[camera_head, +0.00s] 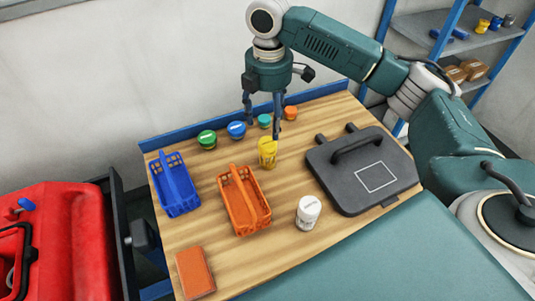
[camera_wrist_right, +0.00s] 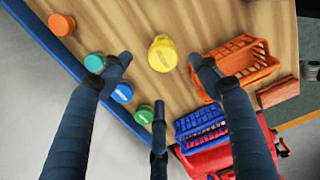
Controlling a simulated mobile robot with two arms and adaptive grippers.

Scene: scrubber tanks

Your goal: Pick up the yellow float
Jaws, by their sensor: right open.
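The yellow float (camera_head: 267,153) stands on the wooden table top, behind the orange basket. It also shows in the right wrist view (camera_wrist_right: 162,54), with nothing gripping it. My right gripper (camera_head: 263,125) is open and empty, pointing down just above and behind the float. In the wrist view its dark fingers (camera_wrist_right: 159,75) are spread apart, with the float beyond them, between and above the two upper tips. One finger partly overlaps the float's top in the head view; I cannot tell whether it touches. My left gripper is not in view.
Green, blue, teal and orange round lids (camera_head: 237,130) line the back edge by a blue rail. An orange basket (camera_head: 263,207), a blue basket (camera_head: 183,203), a white jar (camera_head: 308,213), a black case (camera_head: 400,181) and an orange block (camera_head: 195,272) share the table.

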